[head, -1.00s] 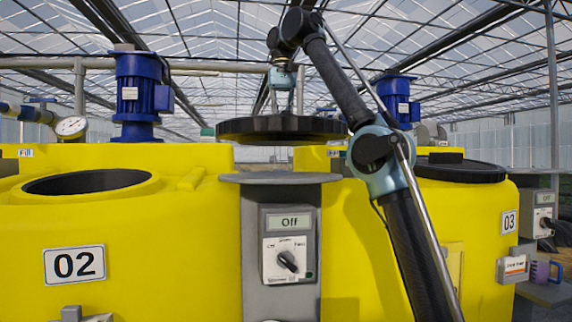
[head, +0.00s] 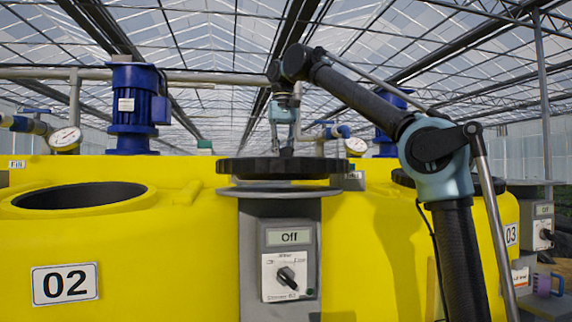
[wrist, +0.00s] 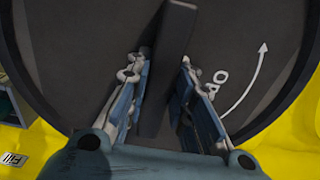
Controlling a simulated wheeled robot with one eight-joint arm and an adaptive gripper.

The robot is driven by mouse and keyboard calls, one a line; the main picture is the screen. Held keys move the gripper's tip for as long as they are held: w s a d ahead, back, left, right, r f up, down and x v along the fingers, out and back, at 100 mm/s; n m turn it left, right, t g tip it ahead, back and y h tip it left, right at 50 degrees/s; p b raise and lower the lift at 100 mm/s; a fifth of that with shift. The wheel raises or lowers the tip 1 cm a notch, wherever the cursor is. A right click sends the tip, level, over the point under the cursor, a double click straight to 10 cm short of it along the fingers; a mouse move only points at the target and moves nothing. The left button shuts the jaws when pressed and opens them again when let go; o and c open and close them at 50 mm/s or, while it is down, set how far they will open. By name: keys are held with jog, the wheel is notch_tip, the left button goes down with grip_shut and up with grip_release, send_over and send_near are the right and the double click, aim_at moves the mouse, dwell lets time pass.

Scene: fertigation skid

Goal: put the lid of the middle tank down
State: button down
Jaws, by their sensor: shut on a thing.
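The lid (head: 280,168) is a round black disc, roughly level, at the centre of the head view. It is just above or on the grey round plate (head: 280,192) topping the grey post; I cannot tell whether they touch. My gripper (head: 285,145) is above the lid. In the wrist view my gripper (wrist: 163,85) has its fingers on both sides of the black bar handle (wrist: 168,60), shut on it. The lid's face (wrist: 90,45) shows a white arrow. Yellow tank 02 (head: 150,240) stands at left with its round opening (head: 80,195) uncovered.
The post carries a control box (head: 290,262) reading "Off" with a knob. A blue motor (head: 135,108) and a gauge (head: 66,138) stand behind the opening. Tank 03 is at right, partly behind my arm.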

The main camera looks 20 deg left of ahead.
jog(key=shift+f, duration=1.4)
jog(key=c, duration=1.4)
grip_release()
jog(key=shift+f, duration=0.1)
